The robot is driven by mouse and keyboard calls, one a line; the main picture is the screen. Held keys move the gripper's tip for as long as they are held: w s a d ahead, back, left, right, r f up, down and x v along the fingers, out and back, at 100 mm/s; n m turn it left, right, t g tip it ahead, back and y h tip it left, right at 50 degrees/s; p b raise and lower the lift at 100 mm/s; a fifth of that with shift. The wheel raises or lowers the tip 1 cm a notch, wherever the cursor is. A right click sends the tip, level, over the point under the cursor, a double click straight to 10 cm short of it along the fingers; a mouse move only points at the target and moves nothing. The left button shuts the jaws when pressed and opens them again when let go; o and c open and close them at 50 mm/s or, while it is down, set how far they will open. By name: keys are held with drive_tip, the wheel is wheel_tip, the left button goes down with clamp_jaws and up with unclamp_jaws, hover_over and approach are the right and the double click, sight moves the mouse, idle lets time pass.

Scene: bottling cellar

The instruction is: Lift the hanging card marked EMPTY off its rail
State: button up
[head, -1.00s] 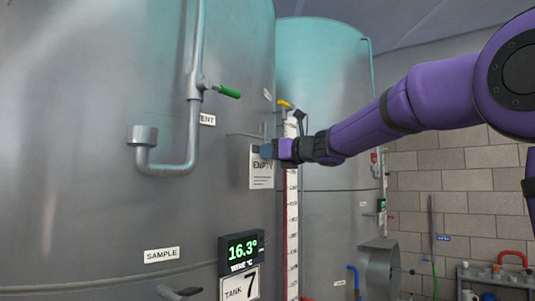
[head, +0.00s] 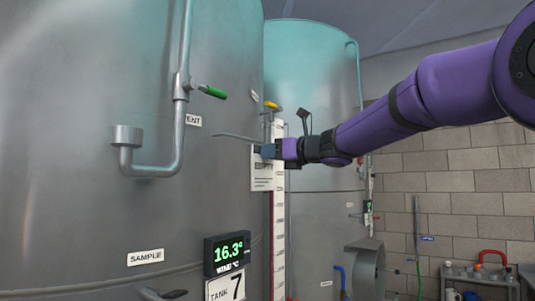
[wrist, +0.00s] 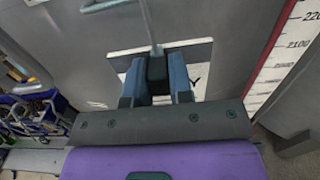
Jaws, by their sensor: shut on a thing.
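The white EMPTY card (head: 262,181) hangs upright in front of the large tank, beside the level gauge; its upper part is partly hidden by my gripper. My gripper (head: 266,151) is shut at the card's top. In the wrist view my blue fingers (wrist: 158,75) close on a dark block (wrist: 157,68) in front of the white card (wrist: 128,62), where only a letter or so of the word shows. A thin grey stem (wrist: 151,28) rises from the block. The rail (head: 236,137) shows as a thin grey rod left of my gripper. I cannot tell whether the card still touches it.
The level gauge (head: 279,215) stands close to the right of the card. A pipe with a green-handled valve (head: 211,91) is left of the rail. The temperature display (head: 228,253) and tank 7 plate (head: 226,287) sit below. A second tank (head: 315,90) stands behind.

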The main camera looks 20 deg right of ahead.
drive_tip(key=v, duration=0.4)
drive_tip(key=shift+w, duration=0.1)
idle(0.4)
idle(0.4)
